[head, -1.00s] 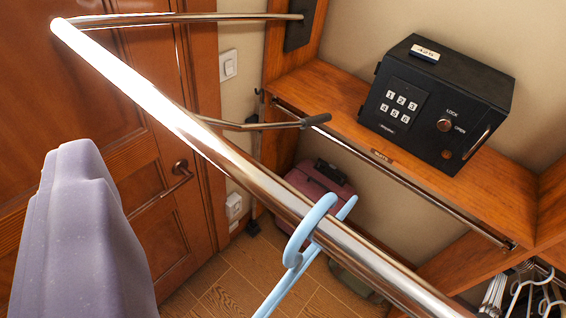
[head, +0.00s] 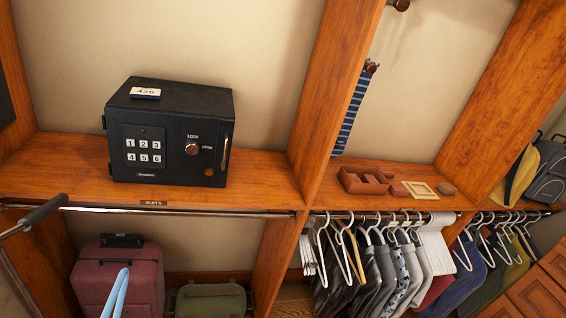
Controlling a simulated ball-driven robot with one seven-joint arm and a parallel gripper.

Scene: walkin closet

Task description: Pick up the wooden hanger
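A tan, wood-coloured hanger (head: 342,250) hangs among white hangers on the metal rail under the right shelf. Dark clothes hang close beside it, and its lower part is partly hidden.
A black safe (head: 170,135) stands on the wooden shelf (head: 255,180). A maroon suitcase (head: 118,275) and a green case (head: 210,300) are below. A wooden upright (head: 325,110) divides the bays. Hung clothes (head: 390,270) crowd the right rail.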

